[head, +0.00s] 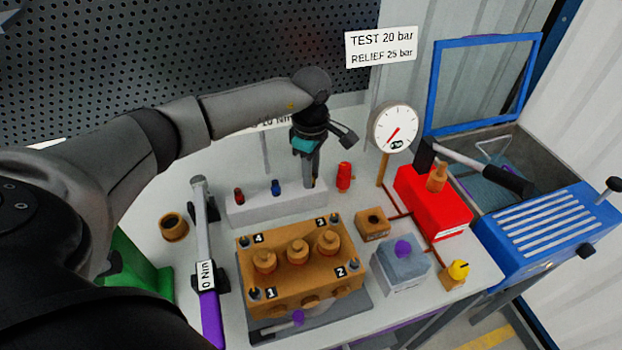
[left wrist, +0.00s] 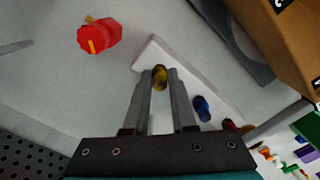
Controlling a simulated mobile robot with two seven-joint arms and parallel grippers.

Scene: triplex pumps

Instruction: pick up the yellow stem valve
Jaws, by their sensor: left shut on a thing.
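The yellow stem valve (left wrist: 159,76) shows in the left wrist view, between my left gripper's fingertips (left wrist: 160,82) at one end of the white rack (left wrist: 151,53). My left gripper (head: 311,183) is shut on it and points down at the right end of the white rack (head: 256,210) in the head view. The fingers hide the valve there. I cannot tell whether its lower end is still in the rack. A blue stem valve (head: 276,188) and a red one (head: 238,195) stand in the same rack. My right gripper is not in view.
A red fitting (head: 344,177) stands just right of my left gripper. The gauge (head: 395,128), brass pump block (head: 299,275), red box (head: 433,204) and torque wrench (head: 203,235) stand around. A brass piece with a yellow knob (head: 459,269) is at the front right.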

